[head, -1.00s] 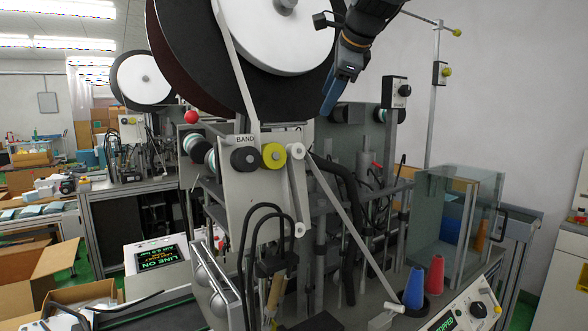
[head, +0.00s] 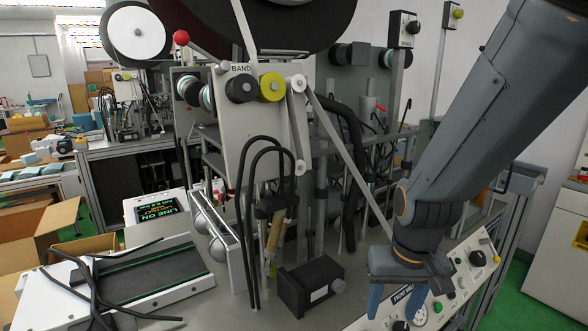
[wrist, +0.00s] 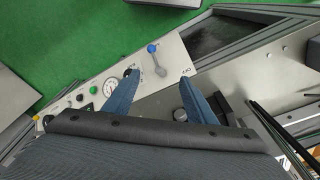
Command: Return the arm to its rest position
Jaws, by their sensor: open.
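My gripper (head: 396,305) is at the lower right of the head view, pointing down in front of the control panel (head: 470,262). Its two blue fingers are apart with nothing between them. In the wrist view my gripper (wrist: 157,84) also shows spread fingers above the panel (wrist: 95,100), which has a gauge, several knobs and a blue-tipped lever (wrist: 155,58). My arm rises from the gripper to the upper right and hides part of the machine's right side.
The mask machine's front plate (head: 262,130) with rollers stands left of my arm. A black box (head: 310,288) sits on the bench close left of my gripper. A conveyor (head: 150,270) and a LINE ON display (head: 157,208) are at left. Green floor (wrist: 60,40) lies beyond the panel.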

